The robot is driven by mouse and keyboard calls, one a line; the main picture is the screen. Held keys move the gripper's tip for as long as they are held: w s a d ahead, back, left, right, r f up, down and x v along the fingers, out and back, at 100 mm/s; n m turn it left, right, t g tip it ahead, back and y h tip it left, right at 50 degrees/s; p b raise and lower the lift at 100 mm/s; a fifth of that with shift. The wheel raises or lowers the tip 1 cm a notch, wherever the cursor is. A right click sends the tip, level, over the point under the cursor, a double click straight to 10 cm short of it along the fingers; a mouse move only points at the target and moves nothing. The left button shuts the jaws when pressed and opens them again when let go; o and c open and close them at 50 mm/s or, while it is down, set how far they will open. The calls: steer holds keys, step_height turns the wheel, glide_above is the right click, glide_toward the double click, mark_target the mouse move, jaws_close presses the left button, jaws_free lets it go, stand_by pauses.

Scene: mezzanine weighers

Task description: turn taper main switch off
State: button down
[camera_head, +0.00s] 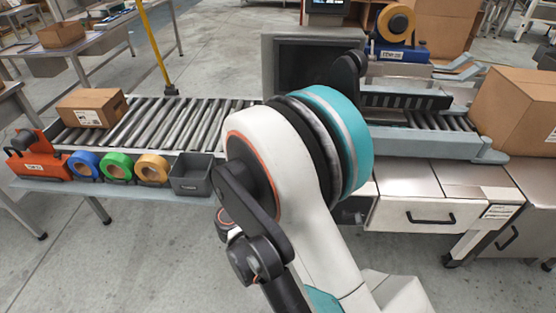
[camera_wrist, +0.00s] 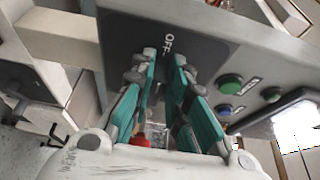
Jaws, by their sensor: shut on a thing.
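In the wrist view, my gripper (camera_wrist: 165,60) reaches onto a dark switch plate (camera_wrist: 200,48) on a grey housing. Its teal fingers are close together, with their tips just below the white "OFF" lettering (camera_wrist: 168,45). The fingers are shut on the main switch, whose handle is mostly hidden between them; I cannot read its angle. In the head view, the taper (camera_head: 283,52) is the grey machine over the conveyor. My arm covers its front, and my gripper is hidden there.
The wrist view shows a green button (camera_wrist: 231,84), a blue button (camera_wrist: 225,110) and a red round part (camera_wrist: 140,139). In the head view, a carton (camera_head: 92,107) lies on the left rollers and a larger carton (camera_head: 517,107) stands right. Tape rolls and a grey bin (camera_head: 192,181) line the front shelf.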

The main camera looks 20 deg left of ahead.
steer(key=c, duration=1.6)
jaws_free()
steer(key=shift+o, duration=0.2)
steer(key=s+a, duration=0.1)
steer(key=s, duration=0.6)
steer(key=shift+s+a, duration=0.15)
steer(key=shift+s, duration=0.05)
